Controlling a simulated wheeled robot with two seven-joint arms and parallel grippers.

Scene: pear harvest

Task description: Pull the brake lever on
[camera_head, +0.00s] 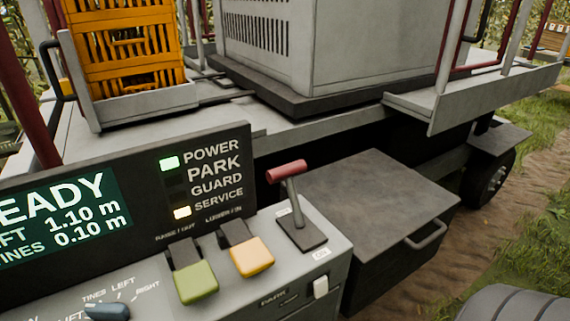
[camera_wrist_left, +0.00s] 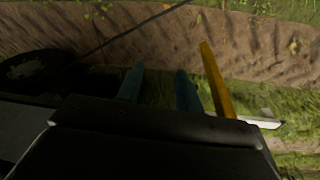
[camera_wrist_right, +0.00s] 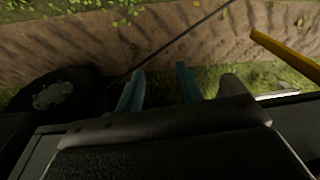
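The brake lever (camera_head: 291,195) stands on the right end of the grey control console in the head view. It has a red cross grip (camera_head: 286,169) on a dark stem, rising from a black base plate with small labels beside it. The stem is close to upright, leaning a little to the left at the top. Neither gripper shows in the head view. In the left wrist view my left gripper (camera_wrist_left: 158,88) has its two teal fingers apart with nothing between them. In the right wrist view my right gripper (camera_wrist_right: 160,85) also has its teal fingers apart and empty.
A green paddle (camera_head: 197,283) and a yellow paddle (camera_head: 251,257) sit left of the lever. A display panel (camera_head: 120,200) stands behind them, with POWER and SERVICE lamps lit and PARK dark. A dark box (camera_head: 380,200) with a handle lies to the right.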

